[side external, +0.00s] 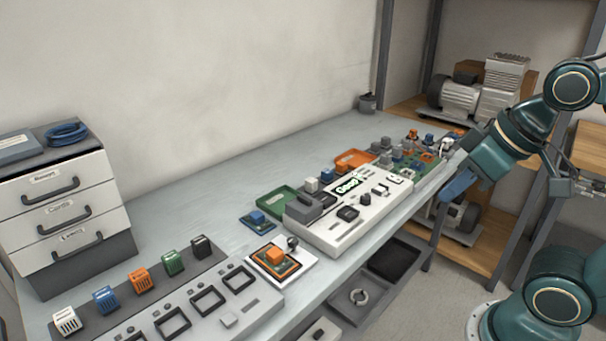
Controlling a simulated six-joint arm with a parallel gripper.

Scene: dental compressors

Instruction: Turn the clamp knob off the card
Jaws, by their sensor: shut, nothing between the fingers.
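A small grey round knob (292,243) stands at the back right corner of a white plate (305,265). Whether the knob's clamp overlaps the card is too small to tell. My gripper (458,187) is at the right, near the bench's far right end, well away from the knob and card. It looks shut and empty; its fingertips do not show clearly.
A white device (340,228) with a lit green display sits right of the plate. A grey rack (200,307) with square openings is at the left front. Coloured modules stand behind it. A green tray (285,204) and a blue card (257,220) lie behind the plate.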

